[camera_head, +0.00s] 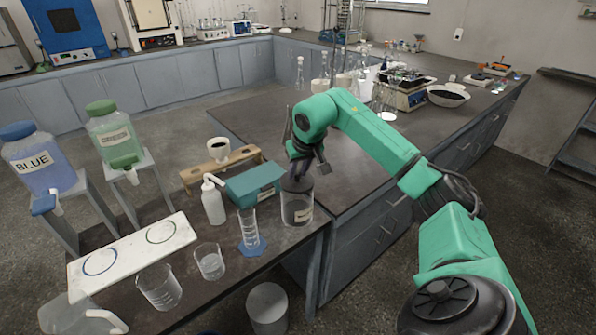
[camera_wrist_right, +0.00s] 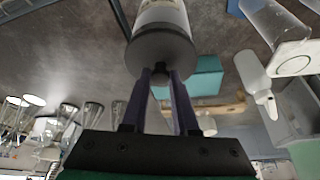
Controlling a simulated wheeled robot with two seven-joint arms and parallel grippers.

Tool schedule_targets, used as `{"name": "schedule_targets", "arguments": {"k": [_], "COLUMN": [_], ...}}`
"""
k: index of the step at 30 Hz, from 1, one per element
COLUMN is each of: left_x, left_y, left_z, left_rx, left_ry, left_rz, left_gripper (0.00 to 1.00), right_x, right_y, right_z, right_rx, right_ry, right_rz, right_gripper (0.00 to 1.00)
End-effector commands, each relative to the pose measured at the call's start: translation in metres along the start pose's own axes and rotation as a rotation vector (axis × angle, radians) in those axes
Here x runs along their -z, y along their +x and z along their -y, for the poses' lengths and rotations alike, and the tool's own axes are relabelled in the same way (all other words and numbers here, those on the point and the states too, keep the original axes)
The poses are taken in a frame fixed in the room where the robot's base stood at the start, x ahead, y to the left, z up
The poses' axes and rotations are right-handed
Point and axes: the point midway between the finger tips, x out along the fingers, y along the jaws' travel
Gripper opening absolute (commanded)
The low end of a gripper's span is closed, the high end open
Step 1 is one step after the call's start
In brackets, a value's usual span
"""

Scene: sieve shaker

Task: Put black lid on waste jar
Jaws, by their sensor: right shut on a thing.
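The waste jar (camera_head: 298,210) is a clear cylinder with a pale label, standing upright near the right front edge of the near bench. The black lid (camera_head: 297,185) is at the jar's top, over its mouth. My right gripper (camera_head: 303,165) is above the jar, pointing down. In the right wrist view my right gripper (camera_wrist_right: 161,78) is shut on the knob of the black lid (camera_wrist_right: 160,52), and the labelled jar (camera_wrist_right: 160,14) shows beyond it. I see no clear gap between lid and jar, but cannot tell if the lid is fully seated. My left gripper is out of view.
A teal box (camera_head: 255,184), a white squeeze bottle (camera_head: 213,202) and a measuring cylinder (camera_head: 249,230) stand close left of the jar. Beakers (camera_head: 209,262) stand nearer the front.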

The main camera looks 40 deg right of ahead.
Motion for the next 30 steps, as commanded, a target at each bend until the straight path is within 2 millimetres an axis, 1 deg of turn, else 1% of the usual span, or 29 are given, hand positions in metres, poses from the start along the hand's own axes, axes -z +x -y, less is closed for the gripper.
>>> {"name": "schedule_targets", "arguments": {"k": [1, 4, 12, 16, 30], "left_x": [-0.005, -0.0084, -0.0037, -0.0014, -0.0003], "left_y": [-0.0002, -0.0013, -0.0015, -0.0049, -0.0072], "left_z": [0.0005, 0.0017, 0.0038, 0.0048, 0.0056], "left_rx": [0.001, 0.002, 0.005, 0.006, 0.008], "left_ry": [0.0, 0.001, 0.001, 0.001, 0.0], "left_rz": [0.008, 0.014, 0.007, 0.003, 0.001], "left_gripper": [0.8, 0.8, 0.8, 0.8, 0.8], "right_x": [0.0001, 0.0005, 0.0006, 0.0007, -0.0001], "right_y": [-0.0002, -0.0011, -0.0013, -0.0021, -0.0003], "right_z": [0.0, -0.0001, -0.0002, -0.0005, -0.0003], "right_rx": [0.0, 0.0, 0.0, -0.002, -0.001], "right_ry": [0.0, 0.0, 0.0, 0.0, 0.001], "right_rz": [0.0, 0.0, 0.0, 0.0, 0.0], "right_gripper": [0.0, 0.0, 0.0, 0.0, 0.0]}}
